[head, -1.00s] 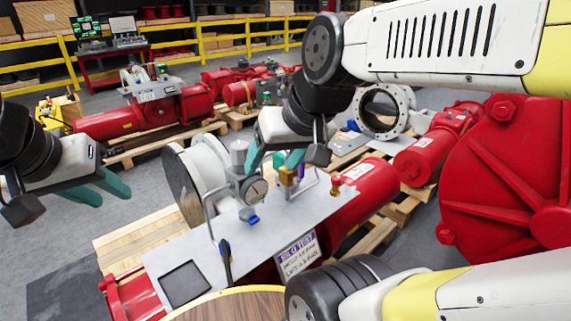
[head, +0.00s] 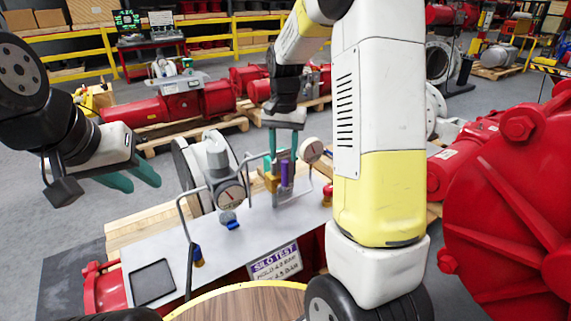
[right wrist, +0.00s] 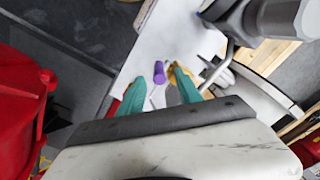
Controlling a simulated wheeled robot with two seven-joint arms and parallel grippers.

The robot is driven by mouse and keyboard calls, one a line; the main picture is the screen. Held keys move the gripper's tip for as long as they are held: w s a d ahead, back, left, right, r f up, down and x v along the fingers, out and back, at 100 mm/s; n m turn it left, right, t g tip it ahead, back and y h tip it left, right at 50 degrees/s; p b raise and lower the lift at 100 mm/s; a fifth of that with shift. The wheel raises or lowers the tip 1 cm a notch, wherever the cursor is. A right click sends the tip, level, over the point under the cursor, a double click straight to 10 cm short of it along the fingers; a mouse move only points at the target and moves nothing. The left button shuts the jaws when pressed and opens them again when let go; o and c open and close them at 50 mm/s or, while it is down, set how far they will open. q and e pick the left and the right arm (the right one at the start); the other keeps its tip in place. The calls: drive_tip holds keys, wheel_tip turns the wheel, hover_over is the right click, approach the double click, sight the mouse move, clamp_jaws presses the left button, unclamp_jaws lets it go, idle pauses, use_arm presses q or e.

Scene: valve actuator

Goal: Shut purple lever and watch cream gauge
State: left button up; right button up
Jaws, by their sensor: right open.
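The purple lever (head: 287,174) stands upright on a small brass valve (head: 272,183) on the grey panel (head: 255,228). My right gripper (head: 282,160) is open and points down over the valve. In the right wrist view the purple lever (right wrist: 159,72) lies between the teal fingers (right wrist: 158,78), with gaps visible. I cannot tell which is the cream one, and the readings are too small. My left gripper (head: 143,184) is open and empty, left of the panel.
A sign (head: 275,262) is at the panel's front edge. A blue handle (head: 197,256) and a red-and-brass fitting (head: 327,194) are also on it. A bent pipe runs beside the left gauge. A large red flanged body (head: 510,200) fills the right side.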

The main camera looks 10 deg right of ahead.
sight(285, 185)
drive_tip(key=shift+w+d+f, duration=0.15)
drive_tip(key=shift+w+f, duration=0.05)
drive_tip(key=shift+f, duration=0.2)
drive_tip(key=shift+w+d+f, duration=0.1)
drive_tip(key=shift+w+f, duration=0.05)
drive_tip(key=shift+f, duration=0.25)
wheel_tip(285, 185, down, 7)
drive_tip(key=shift+f, duration=0.1)
clamp_jaws()
idle(1.0)
